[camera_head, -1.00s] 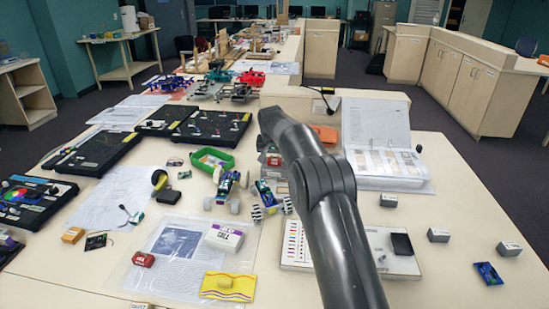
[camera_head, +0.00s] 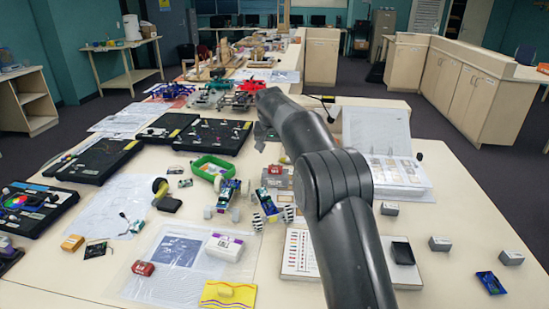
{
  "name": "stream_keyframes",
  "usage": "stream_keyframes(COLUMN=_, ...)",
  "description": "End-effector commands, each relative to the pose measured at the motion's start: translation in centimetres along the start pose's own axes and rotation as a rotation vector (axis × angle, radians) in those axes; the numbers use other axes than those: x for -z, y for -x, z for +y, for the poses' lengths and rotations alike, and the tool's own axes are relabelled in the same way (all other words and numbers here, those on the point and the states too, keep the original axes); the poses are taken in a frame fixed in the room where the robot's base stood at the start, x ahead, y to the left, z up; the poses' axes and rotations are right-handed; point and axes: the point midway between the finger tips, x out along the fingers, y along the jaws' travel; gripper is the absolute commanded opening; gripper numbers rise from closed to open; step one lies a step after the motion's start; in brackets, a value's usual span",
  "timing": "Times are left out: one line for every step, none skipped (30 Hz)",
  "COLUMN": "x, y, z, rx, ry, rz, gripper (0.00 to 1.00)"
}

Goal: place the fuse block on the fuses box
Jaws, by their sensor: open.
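No label reads clearly enough to single out the fuse block or the fuses box. Small grey labelled blocks stand apart at the right: a rear one (camera_head: 389,208), a middle one (camera_head: 439,243) and a right one (camera_head: 510,257). A white box with dark lettering (camera_head: 225,246) lies on the clear plastic sheet, and a small red box (camera_head: 143,268) lies to its left. My gripper (camera_head: 262,136) shows only partly beyond my arm, above the rear middle of the table. It is open, and I see nothing held in it.
A green tray (camera_head: 211,168) and small wheeled cars (camera_head: 224,198) stand mid-table. Black cases (camera_head: 95,158) fill the left, and an open binder (camera_head: 385,150) stands at the right rear. My arm hides part of the white chart board (camera_head: 299,252). Bare table shows at the right.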

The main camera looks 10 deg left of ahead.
Motion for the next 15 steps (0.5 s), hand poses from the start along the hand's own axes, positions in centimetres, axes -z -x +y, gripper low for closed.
stream_keyframes(x=0.0, y=0.7, z=0.0, rx=0.001, ry=0.000, rz=0.002, gripper=0.70)
stream_keyframes(x=0.0, y=1.0, z=0.0, rx=0.001, ry=0.000, rz=0.002, gripper=0.70)
stream_keyframes(x=0.0, y=1.3, z=0.0, rx=0.001, ry=0.000, rz=0.001, gripper=0.70)
stream_keyframes(x=0.0, y=1.4, z=0.0, rx=0.000, ry=0.000, rz=0.001, gripper=0.70)
stream_keyframes(x=0.0, y=1.6, z=0.0, rx=0.000, ry=0.000, rz=0.000, gripper=0.70)
stream_keyframes(x=0.0, y=1.7, z=0.0, rx=0.000, ry=0.000, rz=0.000, gripper=0.70)
stream_keyframes(x=0.0, y=1.8, z=0.0, rx=0.000, ry=0.000, rz=0.000, gripper=0.70)
stream_keyframes(x=0.0, y=1.8, z=0.0, rx=0.000, ry=0.000, rz=-0.001, gripper=0.70)
stream_keyframes(x=0.0, y=1.8, z=0.0, rx=0.000, ry=0.000, rz=-0.001, gripper=0.70)
stream_keyframes(x=0.0, y=1.8, z=0.0, rx=0.000, ry=0.000, rz=0.000, gripper=0.70)
stream_keyframes(x=0.0, y=1.9, z=0.1, rx=0.000, ry=0.000, rz=0.000, gripper=0.70)
stream_keyframes(x=-0.1, y=2.1, z=0.3, rx=0.000, ry=-0.001, rz=0.001, gripper=0.70)
stream_keyframes(x=-0.1, y=2.4, z=0.5, rx=0.000, ry=-0.001, rz=0.001, gripper=0.70)
stream_keyframes(x=-0.1, y=2.9, z=0.8, rx=0.001, ry=-0.002, rz=0.003, gripper=0.70)
stream_keyframes(x=-0.3, y=3.6, z=1.4, rx=0.002, ry=-0.003, rz=0.004, gripper=0.70)
